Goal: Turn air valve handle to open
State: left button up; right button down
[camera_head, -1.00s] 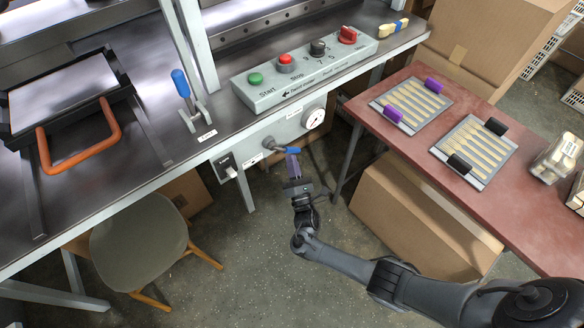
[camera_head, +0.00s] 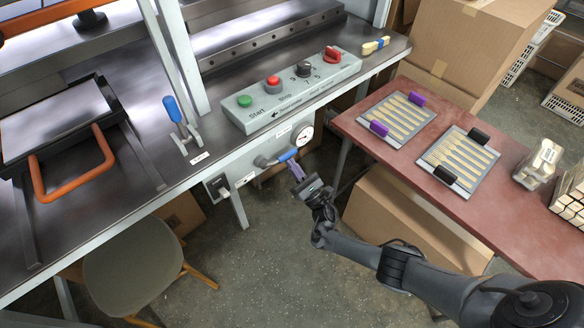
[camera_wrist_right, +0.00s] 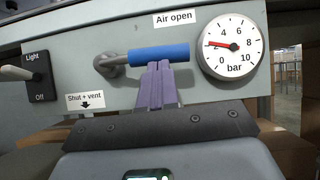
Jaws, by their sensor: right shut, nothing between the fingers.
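The air valve handle has a blue grip (camera_head: 288,155) and a grey stem on the front panel below the bench edge. In the right wrist view the blue grip (camera_wrist_right: 170,53) points right, roughly level, with its grey pivot at the left. The "Air open" label (camera_wrist_right: 175,18) is above it and the "Shut + vent" label (camera_wrist_right: 84,101) is below left. My right gripper (camera_head: 293,168) is shut and empty. Its purple fingertips (camera_wrist_right: 158,70) are against or just under the blue grip; exact contact is unclear. My left gripper is out of view.
A pressure gauge (camera_wrist_right: 232,43) sits right of the handle, its red needle pointing left, slightly up. A light switch (camera_wrist_right: 38,74) is at the left. A control box (camera_head: 290,90) stands on the bench above. A red table (camera_head: 350,122) and a cardboard box (camera_head: 400,222) are at the right.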

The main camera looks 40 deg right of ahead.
jog(key=shift+r, duration=0.1)
dwell(0.4)
jog(key=w+f+b+v, duration=0.1)
jog(key=b+v, duration=0.3)
jog(key=v, duration=0.9)
jog(key=shift+w+a+f, duration=0.2)
jog(key=shift+w+f, duration=0.05)
jog(key=shift+f, duration=0.35)
